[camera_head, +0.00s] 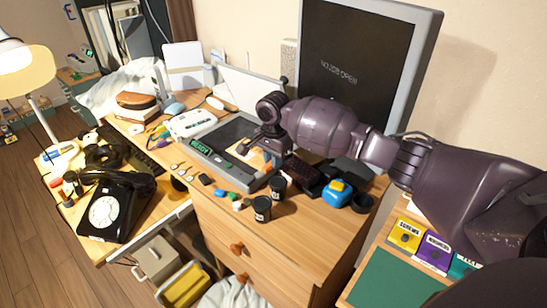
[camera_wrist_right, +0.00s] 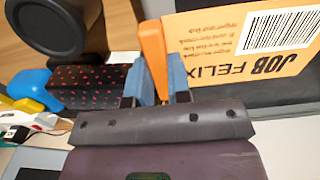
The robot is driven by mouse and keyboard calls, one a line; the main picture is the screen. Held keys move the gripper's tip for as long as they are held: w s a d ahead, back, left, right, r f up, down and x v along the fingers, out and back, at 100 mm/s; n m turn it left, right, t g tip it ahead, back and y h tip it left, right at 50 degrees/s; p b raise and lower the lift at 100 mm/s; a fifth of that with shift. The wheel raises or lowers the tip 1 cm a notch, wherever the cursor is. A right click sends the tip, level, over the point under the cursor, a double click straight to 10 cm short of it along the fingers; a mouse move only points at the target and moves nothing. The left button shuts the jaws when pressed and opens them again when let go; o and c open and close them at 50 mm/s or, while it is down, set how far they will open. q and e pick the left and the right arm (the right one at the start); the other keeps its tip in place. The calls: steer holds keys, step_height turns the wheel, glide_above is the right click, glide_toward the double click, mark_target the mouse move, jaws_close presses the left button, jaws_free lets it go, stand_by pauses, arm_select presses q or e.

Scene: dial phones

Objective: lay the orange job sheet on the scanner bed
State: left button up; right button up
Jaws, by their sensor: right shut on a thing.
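The scanner (camera_head: 207,167) stands open on the wooden cabinet, its pale lid (camera_head: 238,88) raised at the back and a green READY display on its front. My right gripper (camera_head: 264,148) is over the right part of its dark bed. In the right wrist view the gripper (camera_wrist_right: 157,82) is shut on an upright orange tab of the orange job sheet (camera_wrist_right: 215,50). The sheet's printed face, with JOB FELIX and a barcode, extends to the right. In the head view the sheet (camera_head: 242,148) is partly hidden by the gripper; whether it touches the bed is unclear. My left gripper is not in view.
A dark monitor (camera_head: 362,70) stands behind my right arm. Right of the scanner are a red-dotted black box (camera_wrist_right: 85,85), a blue and yellow object (camera_head: 337,191) and dark cups (camera_head: 262,208). A black dial phone (camera_head: 112,203) is on the left desk.

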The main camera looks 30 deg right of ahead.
steer(key=o, duration=0.9)
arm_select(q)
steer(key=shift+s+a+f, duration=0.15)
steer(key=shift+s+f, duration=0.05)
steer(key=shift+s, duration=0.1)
arm_select(e)
steer(key=shift+f, duration=0.1)
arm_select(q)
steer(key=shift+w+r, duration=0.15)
arm_select(e)
steer(key=shift+r, duration=0.3)
step_height(320, 180, up, 5)
steer(key=shift+w+f+p, duration=0.1)
steer(key=shift+w+p, duration=0.05)
steer(key=shift+p, duration=0.65)
step_height(320, 180, up, 4)
steer(key=shift+p, duration=0.55)
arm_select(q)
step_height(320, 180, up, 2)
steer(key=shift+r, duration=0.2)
arm_select(e)
steer(key=shift+r, duration=0.8)
